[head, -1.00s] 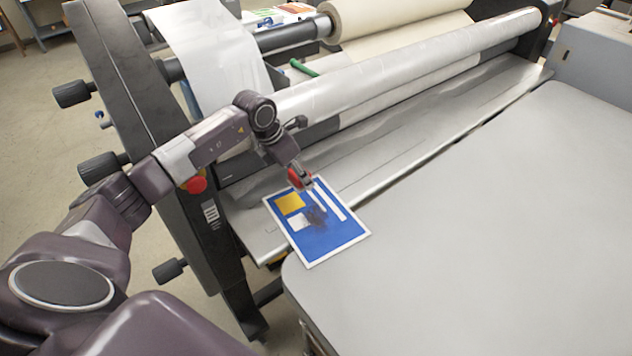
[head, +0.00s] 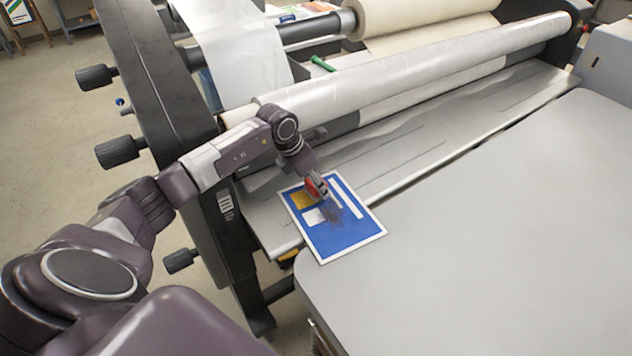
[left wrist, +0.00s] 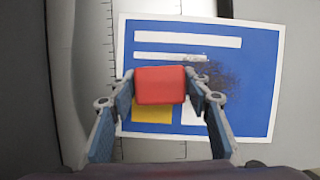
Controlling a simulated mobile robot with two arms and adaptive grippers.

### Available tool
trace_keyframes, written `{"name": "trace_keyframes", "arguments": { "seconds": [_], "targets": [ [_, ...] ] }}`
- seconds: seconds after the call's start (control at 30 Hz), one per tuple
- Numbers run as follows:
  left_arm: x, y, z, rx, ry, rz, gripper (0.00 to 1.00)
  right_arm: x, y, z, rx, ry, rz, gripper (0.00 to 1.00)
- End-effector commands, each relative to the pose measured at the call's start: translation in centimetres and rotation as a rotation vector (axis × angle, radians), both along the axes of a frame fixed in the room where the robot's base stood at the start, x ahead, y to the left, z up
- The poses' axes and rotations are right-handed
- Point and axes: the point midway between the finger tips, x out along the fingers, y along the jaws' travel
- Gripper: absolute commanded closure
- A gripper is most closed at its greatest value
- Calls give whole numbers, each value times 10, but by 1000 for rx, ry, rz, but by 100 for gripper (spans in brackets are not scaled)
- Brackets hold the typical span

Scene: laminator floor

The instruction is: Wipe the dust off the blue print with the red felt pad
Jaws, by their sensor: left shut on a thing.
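The blue print (head: 345,240) has a white border, white bars, a white square and a yellow square. It lies across the laminator's front ledge and the grey table's near-left corner. A dark dust smudge (left wrist: 222,78) lies near its middle, beside the bars and the white square. My left gripper (head: 318,188) is shut on the red felt pad (left wrist: 160,84), over the print's upper part. In the left wrist view, the pad is just left of the dust and covers part of the yellow square. I cannot tell whether the pad touches the print. My right gripper is not in view.
The grey table (head: 500,220) is bare to the right of the print. The laminator's clear-wrapped roller (head: 400,75) runs behind the print, above the metal ledge (head: 430,135). A dark side frame with knobs (head: 165,100) stands to the left, close to my left arm.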

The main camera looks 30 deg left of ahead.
Motion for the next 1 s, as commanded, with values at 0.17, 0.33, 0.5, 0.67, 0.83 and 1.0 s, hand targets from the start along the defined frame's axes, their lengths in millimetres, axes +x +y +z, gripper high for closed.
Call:
{"name": "trace_keyframes", "arguments": {
  "seconds": [0.17,0.33,0.5,0.67,0.83,1.0],
  "targets": [
    [0,0,1,0,-1,0,75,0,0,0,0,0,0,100],
    [0,0,1,-1,-1,0,75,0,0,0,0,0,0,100],
    [0,0,0,-1,-1,0,75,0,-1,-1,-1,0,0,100],
    [0,0,-4,0,-1,0,75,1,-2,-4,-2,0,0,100],
    [0,0,-7,0,-1,0,75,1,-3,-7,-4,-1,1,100],
    [0,0,-10,0,-1,0,75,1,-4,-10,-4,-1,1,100]
  ]
}}
